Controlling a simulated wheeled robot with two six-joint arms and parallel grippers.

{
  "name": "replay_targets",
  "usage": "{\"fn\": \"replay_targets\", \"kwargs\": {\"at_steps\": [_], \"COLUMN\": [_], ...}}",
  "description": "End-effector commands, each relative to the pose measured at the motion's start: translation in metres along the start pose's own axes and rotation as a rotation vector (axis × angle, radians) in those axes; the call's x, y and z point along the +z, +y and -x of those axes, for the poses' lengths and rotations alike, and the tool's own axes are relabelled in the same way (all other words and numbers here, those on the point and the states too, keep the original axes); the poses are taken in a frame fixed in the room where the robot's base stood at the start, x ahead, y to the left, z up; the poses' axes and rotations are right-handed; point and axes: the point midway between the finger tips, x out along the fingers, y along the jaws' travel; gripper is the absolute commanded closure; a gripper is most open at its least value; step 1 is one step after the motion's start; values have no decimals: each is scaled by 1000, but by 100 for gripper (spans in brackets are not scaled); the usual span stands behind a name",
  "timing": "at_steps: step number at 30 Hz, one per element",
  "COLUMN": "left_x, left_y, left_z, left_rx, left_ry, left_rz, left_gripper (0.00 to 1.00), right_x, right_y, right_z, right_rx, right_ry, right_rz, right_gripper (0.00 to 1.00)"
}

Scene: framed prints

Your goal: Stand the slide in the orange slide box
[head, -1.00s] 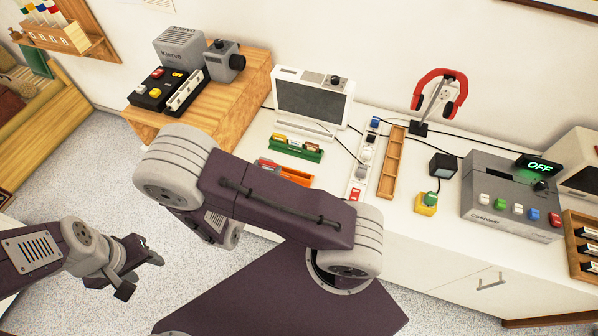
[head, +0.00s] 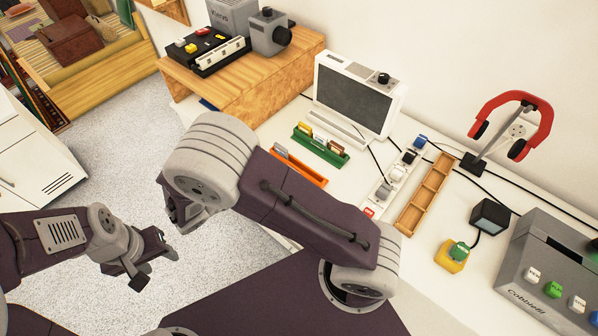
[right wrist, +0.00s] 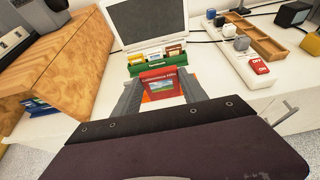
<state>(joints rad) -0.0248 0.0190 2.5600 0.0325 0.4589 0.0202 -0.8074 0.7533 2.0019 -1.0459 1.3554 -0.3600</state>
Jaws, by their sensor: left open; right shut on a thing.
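The slide (right wrist: 161,86) is red, with a small landscape picture and pale lettering, and shows upright in the right wrist view. My right gripper (right wrist: 162,80) is shut on it, one finger at each side. In the head view my right arm hides that gripper and most of what it holds. My left gripper (head: 154,268) is open and empty, above the floor at the left.
A green slide box (head: 320,150) with several slides stands behind the orange one, before a grey-screened viewer (head: 352,98). A wooden stand (head: 240,85) is at the left.

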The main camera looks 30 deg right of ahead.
Motion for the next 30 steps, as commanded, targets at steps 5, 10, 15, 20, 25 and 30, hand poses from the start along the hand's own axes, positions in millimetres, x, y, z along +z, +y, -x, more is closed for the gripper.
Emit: {"fn": "replay_targets", "kwargs": {"at_steps": [5,10,15,20,25,30], "left_x": [0,1,1,1,2,2], "left_y": [0,0,0,0,0,0], "left_z": [-3,-8,-9,-10,-14,-14], "left_rx": [0,0,0,0,0,0], "left_ry": [0,0,0,0,0,0], "left_rz": [0,0,0,0,0,0], "left_gripper": [51,51,51,51,51,51], "right_x": [-7,-16,-20,-22,-50,-58], "right_y": [-12,-24,-30,-30,-30,-30], "right_z": [-45,-97,-126,-130,-141,-144], "right_rx": [-9,-8,-3,0,0,1], "right_ry": [-2,-1,0,1,0,0], "right_rz": [4,3,2,1,5,1], "right_gripper": [89,89,89,89,89,89]}}
